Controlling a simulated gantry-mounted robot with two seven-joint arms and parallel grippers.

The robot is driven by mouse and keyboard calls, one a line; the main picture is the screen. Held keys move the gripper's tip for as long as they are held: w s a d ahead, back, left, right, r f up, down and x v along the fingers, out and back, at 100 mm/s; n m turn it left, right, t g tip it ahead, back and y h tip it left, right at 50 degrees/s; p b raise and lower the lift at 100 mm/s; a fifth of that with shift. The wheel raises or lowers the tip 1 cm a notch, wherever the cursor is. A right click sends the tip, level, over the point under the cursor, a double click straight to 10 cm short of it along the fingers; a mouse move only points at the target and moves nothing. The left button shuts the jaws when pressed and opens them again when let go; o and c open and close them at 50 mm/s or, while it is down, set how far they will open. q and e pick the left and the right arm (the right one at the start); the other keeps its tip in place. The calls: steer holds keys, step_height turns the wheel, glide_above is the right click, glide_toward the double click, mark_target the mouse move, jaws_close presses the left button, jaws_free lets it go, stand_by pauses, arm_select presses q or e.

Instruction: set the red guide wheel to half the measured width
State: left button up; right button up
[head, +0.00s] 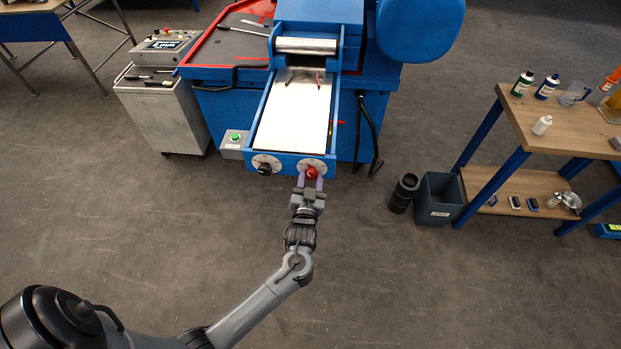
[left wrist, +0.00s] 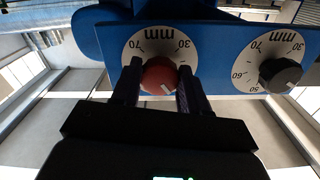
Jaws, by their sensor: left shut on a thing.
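The red guide wheel (head: 311,172) sits on the right-hand white dial on the front of the blue machine's feed table. My left gripper (head: 310,181) is shut on it from the front, one finger on each side. In the left wrist view the red wheel (left wrist: 159,74) is between the fingers, with a white mark on its rim. Its dial, seen upside down, shows "mm", 70 and 30; the fingers and wheel hide other numbers. The display (head: 166,44) on the grey cabinet shows a value in mm, too small to read surely. My right gripper is not in view.
A black wheel (head: 264,169) on its own dial is left of the red one. A green button box (head: 236,138) stands further left. A bin (head: 438,199) and a wooden workbench (head: 560,130) are to the right. The floor in front is clear.

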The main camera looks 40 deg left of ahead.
arm_select(q)
steer(key=shift+c, duration=0.8)
steer(key=shift+n, duration=1.1)
steer(key=n, duration=0.3)
steer(key=shift+b, duration=0.3)
steer(key=o, duration=1)
steer(key=shift+o, duration=0.2)
